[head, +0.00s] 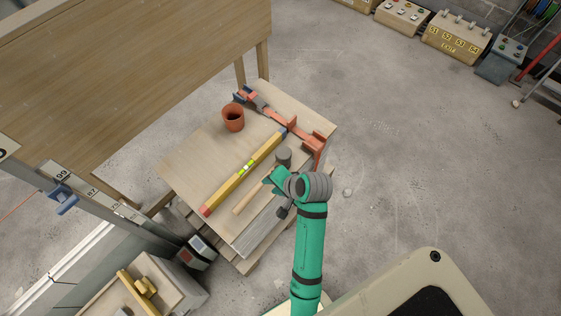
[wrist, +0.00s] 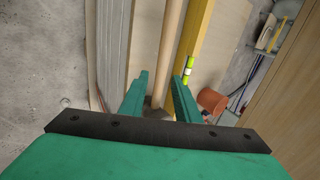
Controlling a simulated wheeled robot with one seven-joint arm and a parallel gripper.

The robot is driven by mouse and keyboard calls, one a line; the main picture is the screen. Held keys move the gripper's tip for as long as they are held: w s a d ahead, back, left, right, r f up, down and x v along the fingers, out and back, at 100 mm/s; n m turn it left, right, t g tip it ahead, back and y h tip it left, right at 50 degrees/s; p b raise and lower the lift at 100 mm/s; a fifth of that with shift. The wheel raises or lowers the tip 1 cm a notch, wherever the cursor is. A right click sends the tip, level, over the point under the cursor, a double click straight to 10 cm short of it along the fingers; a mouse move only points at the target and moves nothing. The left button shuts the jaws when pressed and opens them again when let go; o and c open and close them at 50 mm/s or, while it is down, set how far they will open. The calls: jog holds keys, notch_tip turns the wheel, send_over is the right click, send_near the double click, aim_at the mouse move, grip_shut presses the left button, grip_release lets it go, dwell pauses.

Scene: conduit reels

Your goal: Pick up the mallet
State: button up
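The mallet has a grey head (head: 283,156) and a pale wooden handle (head: 249,199). It lies on a small wooden platform (head: 195,160). My gripper (head: 271,179) is over the mallet near where handle and head meet. In the wrist view my gripper (wrist: 159,78) has its two green fingers apart, with the handle (wrist: 170,45) running between them. A gap shows on both sides of the handle. The head is mostly hidden there behind the fingers and gripper body. I cannot tell how high the fingertips are above the handle.
A yellow level (head: 228,189) lies close beside the mallet. A terracotta pot (head: 233,118) and an orange bar clamp (head: 295,128) are farther back. Grey metal lengths (head: 262,228) lie along the near edge. A wooden table (head: 130,80) stands left; open floor (head: 410,150) lies right.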

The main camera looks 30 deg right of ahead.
aim_at(261, 184)
jog(key=x, duration=1)
jog(key=shift+w+a+r, duration=0.15)
jog(key=shift+w+a, duration=0.05)
jog(key=shift+w+f, duration=0.25)
